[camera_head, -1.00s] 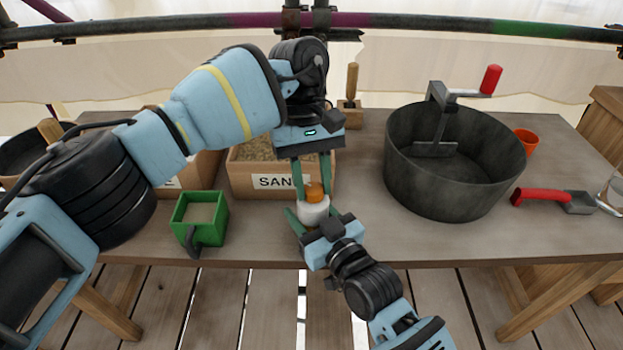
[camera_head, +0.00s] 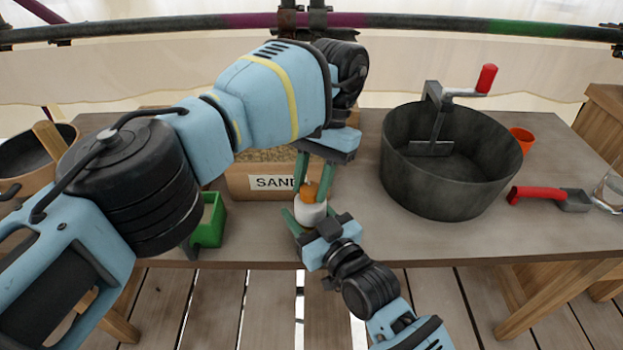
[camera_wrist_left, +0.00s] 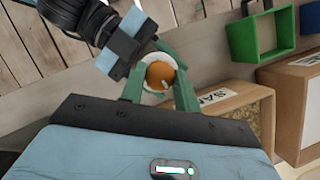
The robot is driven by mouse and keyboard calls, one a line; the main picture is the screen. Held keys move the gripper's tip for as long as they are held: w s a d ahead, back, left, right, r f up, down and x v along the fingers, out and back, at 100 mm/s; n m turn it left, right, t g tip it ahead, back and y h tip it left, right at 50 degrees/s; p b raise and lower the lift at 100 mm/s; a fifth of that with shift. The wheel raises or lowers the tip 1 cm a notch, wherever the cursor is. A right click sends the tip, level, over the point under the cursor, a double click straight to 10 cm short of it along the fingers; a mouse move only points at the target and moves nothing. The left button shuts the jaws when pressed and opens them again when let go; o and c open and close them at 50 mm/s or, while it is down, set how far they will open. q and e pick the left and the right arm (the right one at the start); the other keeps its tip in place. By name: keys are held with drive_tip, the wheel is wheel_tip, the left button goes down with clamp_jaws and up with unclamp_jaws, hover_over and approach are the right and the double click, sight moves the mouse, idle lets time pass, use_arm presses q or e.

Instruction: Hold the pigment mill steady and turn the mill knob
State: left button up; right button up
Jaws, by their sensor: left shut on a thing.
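The pigment mill (camera_head: 311,213) is a small white cylinder standing near the table's front edge. Its orange mill knob (camera_head: 310,191) sits on top. My left gripper (camera_head: 313,188) reaches down from above and is shut on the knob, with one green finger on each side. The left wrist view shows the orange knob (camera_wrist_left: 160,75) between both fingers and part of the white body below it. My right gripper (camera_head: 311,222) comes from the front, its green fingers around the white body on both sides, and looks shut on it.
A box labelled SAND (camera_head: 240,183) stands just behind the mill. A green container (camera_head: 211,222) is to the left, partly hidden by my left arm. A large dark pot (camera_head: 440,185) with a red-handled crank stands right. A red-handled scoop (camera_head: 540,196) and orange cup (camera_head: 522,139) lie beyond.

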use_arm(q)
drive_tip(key=shift+m, duration=0.6)
drive_tip(key=o, duration=1)
